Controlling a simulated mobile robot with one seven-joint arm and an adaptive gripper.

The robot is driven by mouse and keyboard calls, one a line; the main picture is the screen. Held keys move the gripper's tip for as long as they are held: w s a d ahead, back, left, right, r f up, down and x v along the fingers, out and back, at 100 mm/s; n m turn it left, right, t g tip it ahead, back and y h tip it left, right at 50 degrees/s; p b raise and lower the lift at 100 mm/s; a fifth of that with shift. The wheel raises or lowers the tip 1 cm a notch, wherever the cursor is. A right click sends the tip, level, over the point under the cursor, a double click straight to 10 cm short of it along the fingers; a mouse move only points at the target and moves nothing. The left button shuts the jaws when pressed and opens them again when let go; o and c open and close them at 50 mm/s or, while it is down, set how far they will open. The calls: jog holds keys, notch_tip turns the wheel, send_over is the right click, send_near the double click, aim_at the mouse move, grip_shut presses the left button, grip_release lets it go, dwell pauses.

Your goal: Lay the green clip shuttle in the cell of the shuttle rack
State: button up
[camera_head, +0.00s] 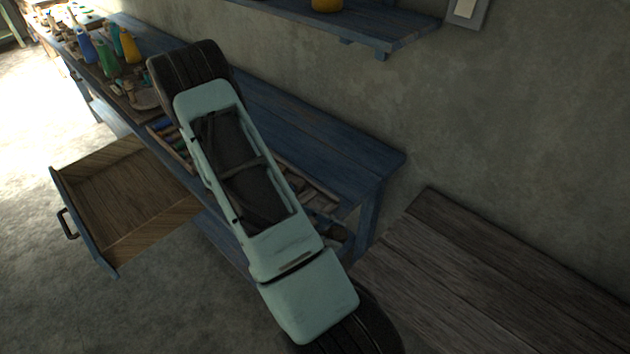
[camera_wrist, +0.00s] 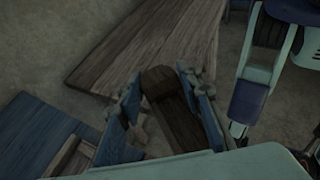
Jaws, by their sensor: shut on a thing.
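In the wrist view my gripper (camera_wrist: 160,80) has a brown wooden piece with a rounded end (camera_wrist: 182,122) between its two blue-grey fingers. It looks like the shuttle; no green clip shows on it, so its colour mark cannot be told. In the head view my arm covers the middle, and neither the gripper nor the held piece shows. A low wooden frame with compartments (camera_head: 318,197) lies on the blue bench, partly behind my arm. I cannot tell if it is the shuttle rack. In the wrist view a wooden frame edge (camera_wrist: 62,155) shows at lower left.
The blue bench (camera_head: 330,140) runs along the wall, with several coloured bottles or cones (camera_head: 106,60) at its far left. An open drawer (camera_head: 125,195) juts out at left. A blue shelf (camera_head: 390,32) hangs above. A bare brown plank surface (camera_head: 480,265) lies at right.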

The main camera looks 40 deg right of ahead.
jog(key=w+d+r+n+t+h+b, duration=0.1)
jog(key=w+d+r+n+t+h, duration=0.2)
jog(key=w, duration=0.4)
jog(key=w+d+n+t+h, duration=0.2)
jog(key=w+d+n+t, duration=0.25)
jog(key=w, duration=0.25)
jog(key=f+b, duration=0.3)
jog(key=f, duration=0.1)
jog(key=f+b, duration=0.3)
jog(key=shift+s+a+f, duration=0.1)
jog(key=shift+s+f, duration=0.1)
jog(key=shift+f, duration=0.15)
jog(key=shift+f+g, duration=0.15)
jog(key=shift+g, duration=0.1)
jog(key=shift+f, duration=0.15)
